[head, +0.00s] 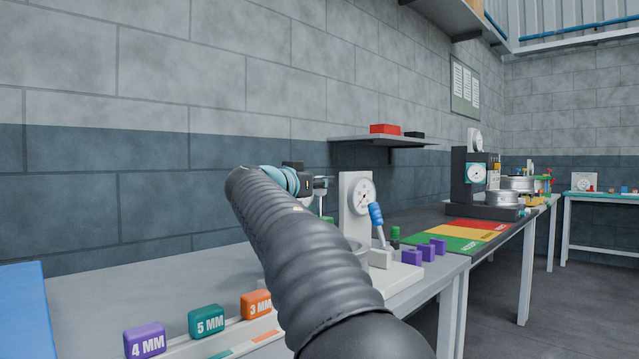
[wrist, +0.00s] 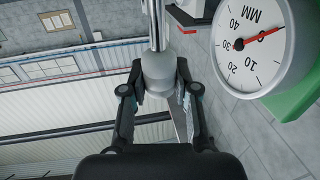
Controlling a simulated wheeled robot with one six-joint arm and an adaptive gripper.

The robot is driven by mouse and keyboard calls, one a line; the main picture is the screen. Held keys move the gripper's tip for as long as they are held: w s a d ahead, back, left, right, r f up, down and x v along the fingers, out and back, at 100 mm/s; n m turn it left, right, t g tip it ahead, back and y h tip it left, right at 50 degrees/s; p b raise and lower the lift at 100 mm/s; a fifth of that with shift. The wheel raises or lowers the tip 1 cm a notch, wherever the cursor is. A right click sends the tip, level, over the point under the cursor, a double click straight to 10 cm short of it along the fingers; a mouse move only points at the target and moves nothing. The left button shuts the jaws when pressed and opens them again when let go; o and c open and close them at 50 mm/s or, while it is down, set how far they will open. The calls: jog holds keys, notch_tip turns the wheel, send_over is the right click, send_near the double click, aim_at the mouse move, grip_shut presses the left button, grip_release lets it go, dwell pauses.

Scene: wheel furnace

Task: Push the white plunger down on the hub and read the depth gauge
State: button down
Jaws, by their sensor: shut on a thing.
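In the wrist view my gripper (wrist: 158,88) is shut on the pale plunger (wrist: 157,68), one finger on each side. A shiny metal rod (wrist: 154,22) runs on from it. The white depth gauge (wrist: 262,55) is beside it, marked MM; its red needle points to the upper right, close to what looks like the 0 mark. In the head view the gauge dial (head: 360,195) is on a pale upright stand. My gripper (head: 320,184) is just left of the dial, partly hidden behind my arm. The hub is mostly hidden by my arm; only a grey rim (head: 358,247) shows.
A blue-handled lever (head: 377,215) and several purple blocks (head: 425,252) are right of the stand. Labelled blocks (head: 208,321) sit at the bench front. A green, yellow and red mat (head: 470,234) and another gauge station (head: 470,178) are farther right. A shelf (head: 385,141) hangs behind.

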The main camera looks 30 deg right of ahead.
aim_at(319, 201)
jog(key=shift+f, duration=0.1)
notch_tip(319, 201, down, 4)
jog(key=b, duration=0.5)
jog(key=shift+f, duration=0.2)
jog(key=c, duration=0.8)
grip_release()
jog(key=shift+r, duration=0.1)
jog(key=shift+c, duration=0.2)
jog(key=v, duration=1.2)
